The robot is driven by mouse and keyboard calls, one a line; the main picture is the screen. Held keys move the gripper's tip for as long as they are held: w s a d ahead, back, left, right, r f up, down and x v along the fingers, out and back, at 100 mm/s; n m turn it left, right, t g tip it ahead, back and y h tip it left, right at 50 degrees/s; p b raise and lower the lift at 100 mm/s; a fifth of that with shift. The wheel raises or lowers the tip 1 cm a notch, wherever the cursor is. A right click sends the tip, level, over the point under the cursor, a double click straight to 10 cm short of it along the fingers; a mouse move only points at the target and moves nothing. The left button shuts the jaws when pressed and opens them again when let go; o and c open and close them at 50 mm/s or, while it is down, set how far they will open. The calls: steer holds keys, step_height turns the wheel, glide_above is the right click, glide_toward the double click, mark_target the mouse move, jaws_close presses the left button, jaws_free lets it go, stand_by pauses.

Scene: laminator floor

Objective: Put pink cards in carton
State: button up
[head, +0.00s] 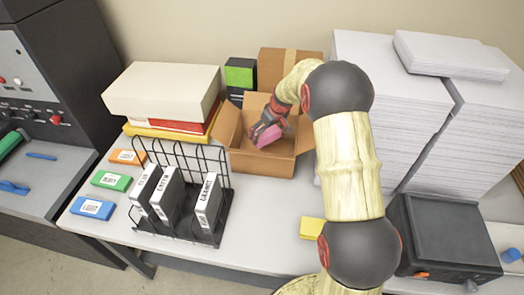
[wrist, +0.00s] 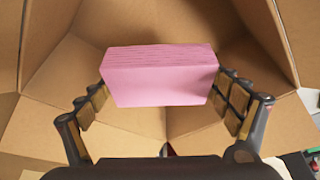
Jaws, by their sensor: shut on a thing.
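The pink cards (wrist: 160,78) are a thick pink stack held between the two fingers of my gripper (wrist: 160,105) in the wrist view. In the head view the pink cards (head: 268,133) show inside the open carton (head: 265,162), near the end of my gripper (head: 262,128). The carton is brown cardboard with its flaps spread outward. Its inner walls surround the cards in the wrist view. Whether the cards touch the carton's floor I cannot tell. My arm covers part of the carton's right side.
A black wire rack (head: 190,225) with labelled black cases stands in front of the carton. Orange, green and blue packs (head: 93,207) lie at left. A box stack (head: 162,92) stands left of the carton, tall paper stacks (head: 385,90) right. A yellow pack (head: 312,229) lies in front.

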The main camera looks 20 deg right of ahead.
step_height(320, 180, down, 10)
steer(key=shift+r+b, duration=0.1)
steer(key=shift+b, duration=0.35)
steer(key=shift+f, duration=0.2)
steer(key=o, duration=1.3)
steer(key=shift+s, duration=0.1)
steer(key=shift+c, duration=0.2)
steer(key=shift+r, duration=0.2)
